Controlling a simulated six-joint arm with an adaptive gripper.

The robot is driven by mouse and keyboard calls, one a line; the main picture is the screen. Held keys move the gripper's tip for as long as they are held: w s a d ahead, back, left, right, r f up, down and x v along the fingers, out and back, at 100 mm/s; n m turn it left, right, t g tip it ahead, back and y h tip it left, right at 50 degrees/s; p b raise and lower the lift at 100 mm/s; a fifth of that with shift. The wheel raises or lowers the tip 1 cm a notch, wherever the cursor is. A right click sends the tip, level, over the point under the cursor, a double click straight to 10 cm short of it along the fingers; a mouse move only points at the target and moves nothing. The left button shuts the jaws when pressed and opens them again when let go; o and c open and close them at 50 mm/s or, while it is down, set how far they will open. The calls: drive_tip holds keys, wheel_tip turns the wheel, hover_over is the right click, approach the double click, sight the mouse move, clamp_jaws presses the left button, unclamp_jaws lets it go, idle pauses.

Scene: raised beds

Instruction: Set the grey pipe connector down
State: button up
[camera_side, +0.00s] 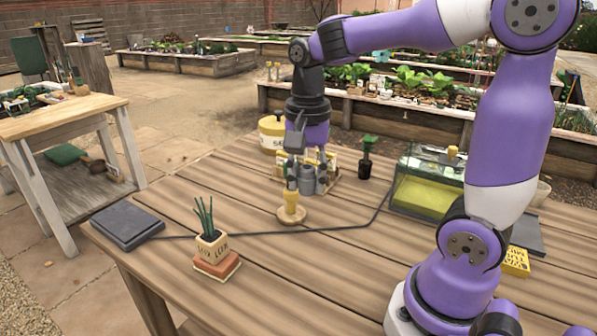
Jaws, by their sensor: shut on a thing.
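My gripper (293,172) points down over the middle of the wooden table and is shut on a grey piece that I take to be the grey pipe connector (306,180). The fingers and the grey parts around them overlap, so its outline is hard to make out. A round wooden stand (291,216) with a pale yellow upright piece (291,199) is just below the fingertips in the picture. I cannot tell whether the held piece touches it.
A wooden tray (330,187) with small items stands behind my gripper, near a yellow container (271,134). A glass tank (428,182) is to the right. A potted plant (211,243) and dark flat slab (127,225) are left. A black cable (300,232) crosses the table; the front boards are clear.

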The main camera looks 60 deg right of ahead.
drive_tip(key=s+d+f+m, duration=0.2)
drive_tip(key=s+m, duration=0.1)
drive_tip(key=m, duration=0.7)
drive_tip(key=s+d+f+m, duration=0.1)
drive_tip(key=s+d+m, duration=0.1)
drive_tip(key=m, duration=0.8)
drive_tip(key=shift+s+f+m, duration=0.4)
drive_tip(key=shift+s, duration=0.3)
hover_over(382, 232)
wheel_tip(382, 232, down, 7)
drive_tip(key=shift+a+r, duration=0.1)
drive_tip(key=shift+a, duration=0.05)
drive_tip(key=shift+f, duration=0.25)
drive_tip(key=shift+d+f, duration=0.2)
drive_tip(key=shift+f, duration=1.5)
